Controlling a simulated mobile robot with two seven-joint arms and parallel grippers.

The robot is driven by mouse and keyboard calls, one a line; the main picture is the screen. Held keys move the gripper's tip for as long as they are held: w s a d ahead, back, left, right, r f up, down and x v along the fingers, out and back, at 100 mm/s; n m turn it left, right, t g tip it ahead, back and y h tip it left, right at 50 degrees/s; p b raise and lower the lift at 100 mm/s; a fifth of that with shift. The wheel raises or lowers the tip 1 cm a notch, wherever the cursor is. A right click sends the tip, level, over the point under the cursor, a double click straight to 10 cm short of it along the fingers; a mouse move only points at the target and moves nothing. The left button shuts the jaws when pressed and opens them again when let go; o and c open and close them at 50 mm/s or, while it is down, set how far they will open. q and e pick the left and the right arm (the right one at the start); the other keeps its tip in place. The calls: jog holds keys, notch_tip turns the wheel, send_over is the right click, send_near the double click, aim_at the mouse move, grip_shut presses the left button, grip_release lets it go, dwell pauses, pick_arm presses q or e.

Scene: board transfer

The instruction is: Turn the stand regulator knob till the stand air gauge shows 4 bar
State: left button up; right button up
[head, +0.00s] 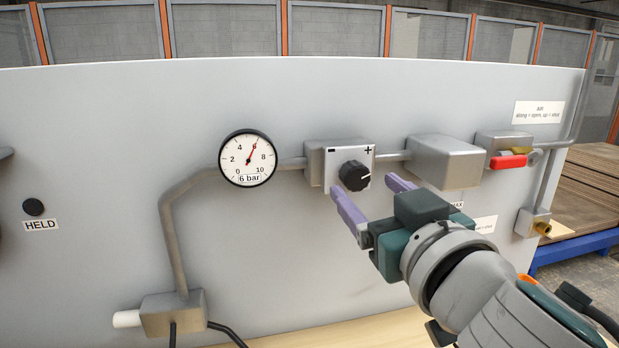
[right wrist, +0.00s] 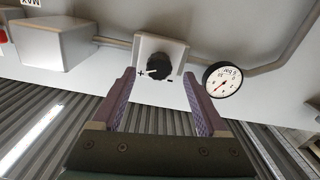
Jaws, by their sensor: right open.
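The stand air gauge (head: 247,158) is a round white dial with a black rim on the grey panel. Its red needle points up and right, near 6, and its label reads 6 bar. The regulator knob (head: 354,176) is black, on a plate marked minus at left and plus at right. My right gripper (head: 368,188) is open, its two purple fingers pointing toward the knob from the front. In the right wrist view the knob (right wrist: 158,66) lies between and beyond the fingertips, apparently untouched. The gauge (right wrist: 222,80) shows there too. My left gripper is out of view.
A grey box (head: 445,162) and a valve with a red handle (head: 508,161) sit right of the knob. A pipe (head: 172,232) runs from the gauge down to a lower block (head: 172,313). A HELD lamp (head: 34,207) is at far left.

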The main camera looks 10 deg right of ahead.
aim_at(359, 180)
jog(key=shift+w, duration=1.7)
grip_shut()
